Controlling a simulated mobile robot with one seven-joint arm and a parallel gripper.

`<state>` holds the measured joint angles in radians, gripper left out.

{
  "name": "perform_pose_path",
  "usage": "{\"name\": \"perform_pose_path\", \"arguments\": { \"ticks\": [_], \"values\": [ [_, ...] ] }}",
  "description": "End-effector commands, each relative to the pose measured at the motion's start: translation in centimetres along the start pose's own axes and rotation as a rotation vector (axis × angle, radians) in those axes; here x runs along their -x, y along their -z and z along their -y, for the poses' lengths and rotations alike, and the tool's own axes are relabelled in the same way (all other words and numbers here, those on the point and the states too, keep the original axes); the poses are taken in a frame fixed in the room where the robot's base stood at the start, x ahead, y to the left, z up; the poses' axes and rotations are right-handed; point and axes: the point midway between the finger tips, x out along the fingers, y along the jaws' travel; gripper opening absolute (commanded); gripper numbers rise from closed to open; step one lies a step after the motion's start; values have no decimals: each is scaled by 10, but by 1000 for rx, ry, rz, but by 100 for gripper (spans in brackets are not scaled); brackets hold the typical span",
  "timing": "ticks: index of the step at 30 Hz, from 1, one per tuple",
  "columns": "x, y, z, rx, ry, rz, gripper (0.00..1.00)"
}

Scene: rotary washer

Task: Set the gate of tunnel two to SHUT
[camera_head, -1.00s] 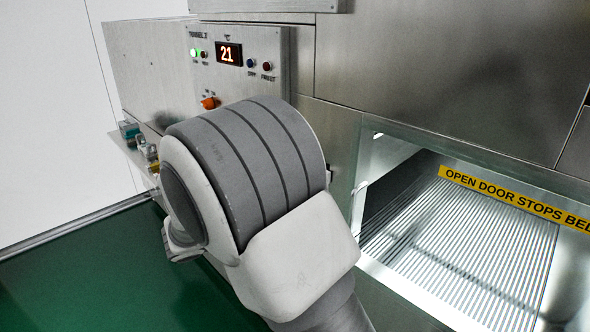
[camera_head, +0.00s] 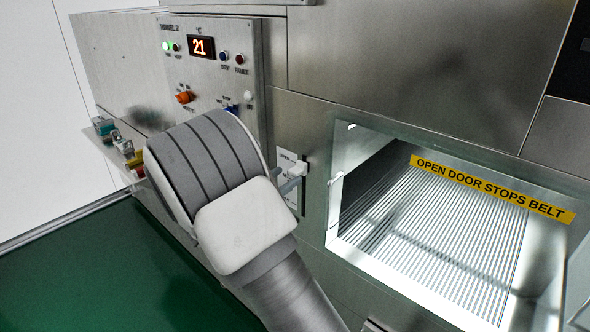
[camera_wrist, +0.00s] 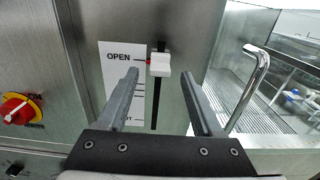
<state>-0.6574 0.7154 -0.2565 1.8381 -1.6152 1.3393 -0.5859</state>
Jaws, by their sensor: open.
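The gate lever is a white knob (camera_wrist: 159,64) on a dark vertical slot in the wrist view, at the top beside the word OPEN on a white label plate (camera_wrist: 112,62). The lower word on the plate is partly hidden by a finger. The knob also shows in the head view (camera_head: 296,169), just left of the tunnel opening (camera_head: 440,240). My gripper (camera_wrist: 160,82) is open and empty, its two fingers pointing at the panel on either side of the slot. The knob appears between and beyond the fingertips; I see no contact.
A metal door handle (camera_wrist: 252,85) stands right of the right finger. A red rotary switch on yellow (camera_wrist: 17,108) is at left. The TUNNEL 2 control panel (camera_head: 210,75) reads 21. Small items sit on a shelf (camera_head: 140,172) at left.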

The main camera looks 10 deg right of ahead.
Motion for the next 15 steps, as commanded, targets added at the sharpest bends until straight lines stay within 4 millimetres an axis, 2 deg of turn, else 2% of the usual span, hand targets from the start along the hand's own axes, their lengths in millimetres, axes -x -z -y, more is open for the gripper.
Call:
{"name": "perform_pose_path", "arguments": {
  "ticks": [3,6,15],
  "values": [
    [-22,-1,1,1,3,1,68],
    [-35,-1,0,0,2,1,68],
    [-47,0,0,0,0,0,68]
  ]
}}
